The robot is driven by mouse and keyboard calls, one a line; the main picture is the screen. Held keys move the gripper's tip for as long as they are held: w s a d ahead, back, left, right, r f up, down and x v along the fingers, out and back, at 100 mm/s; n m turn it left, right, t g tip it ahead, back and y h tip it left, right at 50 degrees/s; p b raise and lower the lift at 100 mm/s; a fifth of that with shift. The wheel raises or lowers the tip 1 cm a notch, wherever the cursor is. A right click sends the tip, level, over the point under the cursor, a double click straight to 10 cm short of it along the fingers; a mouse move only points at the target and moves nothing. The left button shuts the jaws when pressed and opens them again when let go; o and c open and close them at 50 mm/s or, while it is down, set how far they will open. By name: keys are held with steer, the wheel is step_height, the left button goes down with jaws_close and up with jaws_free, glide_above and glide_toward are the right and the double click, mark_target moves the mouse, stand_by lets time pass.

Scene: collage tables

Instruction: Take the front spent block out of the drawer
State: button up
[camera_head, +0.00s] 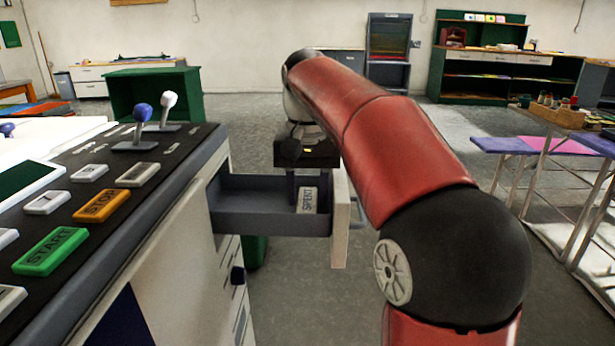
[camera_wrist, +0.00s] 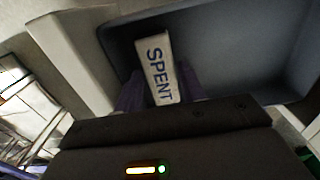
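The drawer (camera_head: 262,222) is pulled out from the console's side, its grey tray facing up. A pale block marked SPENT (camera_head: 307,200) is inside, near the drawer's front panel. My gripper (camera_head: 307,186) reaches down into the drawer over this block. In the wrist view, the purple fingers of my gripper (camera_wrist: 160,92) lie on either side of the SPENT block (camera_wrist: 157,65), close to its sides. I cannot tell whether they press on it. The dark gripper body hides the block's near end. The grey tray floor (camera_wrist: 235,50) looks bare beside it.
The console with a green START button (camera_head: 50,251), an orange STOP button (camera_head: 101,206) and two levers stands left of the drawer. The drawer's pale front panel (camera_head: 340,215) is close to my gripper. Purple-topped tables (camera_head: 503,145) stand at the right. Open floor lies beyond.

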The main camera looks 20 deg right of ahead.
steer(key=shift+f, duration=0.85)
